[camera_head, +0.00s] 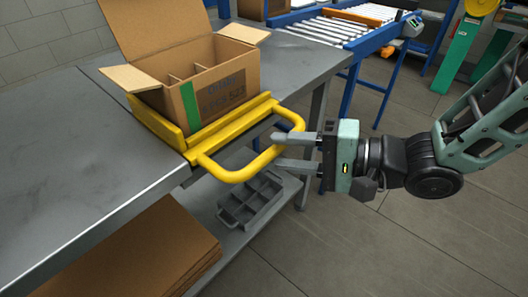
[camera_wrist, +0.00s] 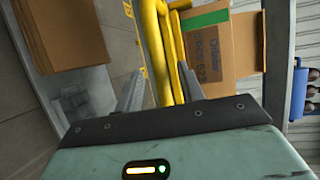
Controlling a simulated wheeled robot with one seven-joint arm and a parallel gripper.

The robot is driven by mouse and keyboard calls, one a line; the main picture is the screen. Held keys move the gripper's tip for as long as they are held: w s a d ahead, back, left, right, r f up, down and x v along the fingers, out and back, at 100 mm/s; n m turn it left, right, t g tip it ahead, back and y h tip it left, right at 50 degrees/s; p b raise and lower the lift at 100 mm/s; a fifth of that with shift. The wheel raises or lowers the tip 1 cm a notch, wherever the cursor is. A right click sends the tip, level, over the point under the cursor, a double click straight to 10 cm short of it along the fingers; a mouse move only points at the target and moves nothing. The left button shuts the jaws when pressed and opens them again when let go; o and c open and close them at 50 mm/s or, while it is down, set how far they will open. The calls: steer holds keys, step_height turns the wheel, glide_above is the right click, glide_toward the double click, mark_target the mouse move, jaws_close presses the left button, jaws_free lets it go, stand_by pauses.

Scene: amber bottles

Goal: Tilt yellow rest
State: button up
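The yellow rest (camera_head: 232,122) lies along the bench's right edge, and its looped handle (camera_head: 236,176) sticks out past the edge. An open cardboard box (camera_head: 240,75) with a green stripe and inner dividers sits on the rest, looking level with the bench. My gripper (camera_head: 275,151) is at the outer end of the handle, its fingers apart. In the wrist view the yellow handle (camera_wrist: 153,45) runs between the two fingers, with gaps beside it. The box (camera_wrist: 222,60) also shows there, behind the rest. The box's floor is hidden.
The grey bench (camera_head: 60,170) is clear at left. A grey divided tray (camera_head: 250,198) and flat cardboard (camera_head: 150,250) lie on the lower shelf. A roller conveyor (camera_head: 330,27) stands behind. Open floor lies below my arm.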

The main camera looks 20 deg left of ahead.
steer(key=a, duration=0.4)
steer(key=shift+a+f, duration=0.35)
steer(key=shift+f, duration=0.05)
jaws_close()
steer(key=shift+f+b, duration=0.15)
steer(key=shift+b, duration=0.2)
